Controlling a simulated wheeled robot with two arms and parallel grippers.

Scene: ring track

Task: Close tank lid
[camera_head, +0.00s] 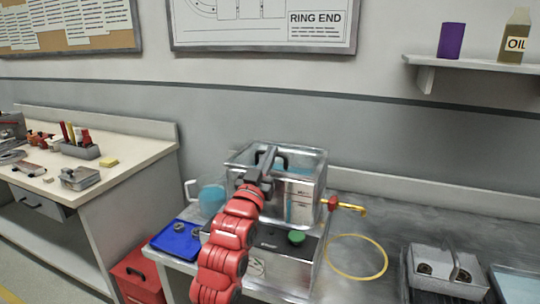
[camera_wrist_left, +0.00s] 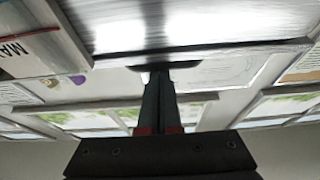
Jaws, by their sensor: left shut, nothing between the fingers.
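The tank (camera_head: 305,205) is a clear-walled box with metal edges, standing on a metal base unit on the bench. Its lid (camera_head: 308,165) is at the top and has a black handle (camera_head: 282,156); I cannot tell whether it lies fully flat. My left gripper (camera_head: 267,158) is shut and empty at the top front of the tank, beside the handle and partly covering it. In the left wrist view, the shut fingers (camera_wrist_left: 157,75) reach a brushed metal surface (camera_wrist_left: 190,25) with a dark piece at their tips. My right gripper is out of view.
A brass tap (camera_head: 345,206) sticks out at the tank's right. A green button (camera_head: 296,237) is on the base unit. A yellow ring (camera_head: 357,256) lies to the right. A jug (camera_head: 211,198) and blue tray (camera_head: 181,240) stand left. A wall shelf (camera_head: 480,63) is upper right.

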